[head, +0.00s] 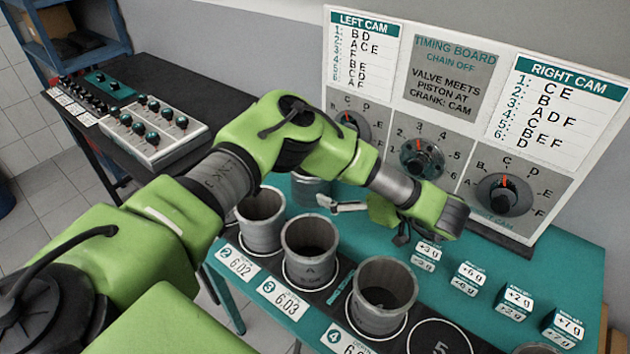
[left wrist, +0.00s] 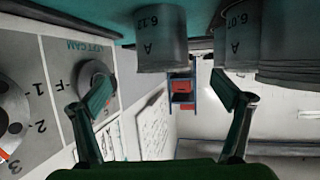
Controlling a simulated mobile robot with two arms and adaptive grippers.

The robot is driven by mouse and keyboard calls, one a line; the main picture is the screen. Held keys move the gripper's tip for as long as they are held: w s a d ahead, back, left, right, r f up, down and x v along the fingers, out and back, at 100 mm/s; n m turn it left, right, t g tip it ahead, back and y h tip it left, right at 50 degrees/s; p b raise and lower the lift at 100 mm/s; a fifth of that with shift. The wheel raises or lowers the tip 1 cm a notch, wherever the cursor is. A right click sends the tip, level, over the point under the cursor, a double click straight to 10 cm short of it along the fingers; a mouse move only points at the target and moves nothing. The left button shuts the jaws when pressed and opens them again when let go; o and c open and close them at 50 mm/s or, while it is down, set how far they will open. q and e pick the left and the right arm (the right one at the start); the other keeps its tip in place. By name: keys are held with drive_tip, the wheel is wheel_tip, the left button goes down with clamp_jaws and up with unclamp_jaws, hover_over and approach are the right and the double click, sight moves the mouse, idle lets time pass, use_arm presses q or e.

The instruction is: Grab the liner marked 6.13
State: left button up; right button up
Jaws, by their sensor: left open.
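In the left wrist view, which is upside down, a grey liner (left wrist: 162,40) lies ahead between my fingers. Its mark starts with 6.1; the last digit is hard to read. A grey cylinder (head: 311,189), apparently a liner, shows partly behind my left arm in the head view. My left gripper (head: 362,219) is over the teal bench, partly hidden by its arm. The left wrist view shows the gripper (left wrist: 161,97) open and empty, not touching the liner. My right gripper is not in view.
Liners stand at labelled spots 6.02 (head: 261,225), 6.03 (head: 309,255) and spot 4 (head: 384,300). Spot 5 (head: 440,338) is bare. Several small weight blocks (head: 470,279) stand right. The timing board (head: 446,85) rises behind the bench. A liner marked 6.0-something (left wrist: 238,38) is beside the nearer one.

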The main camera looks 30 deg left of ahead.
sight(325, 180)
use_arm(q)
drive_tip(key=b+x, duration=0.1)
drive_tip(key=x, duration=0.6)
drive_tip(key=shift+s+a+f+b, duration=0.15)
drive_tip(key=shift+a+f+b, duration=0.1)
drive_tip(key=shift+b, duration=0.1)
drive_tip(key=shift+w+a, duration=0.25)
drive_tip(key=shift+a, duration=0.1)
drive_tip(key=b+x, duration=0.2)
drive_tip(key=x, duration=0.1)
drive_tip(key=b+x, duration=0.1)
drive_tip(key=shift+s+a+f, duration=0.15)
drive_tip(key=shift+s+a, duration=0.05)
drive_tip(key=shift+a, duration=0.1)
drive_tip(key=shift+w+a, duration=0.2)
drive_tip(key=shift+a, duration=0.1)
drive_tip(key=c, duration=1.5)
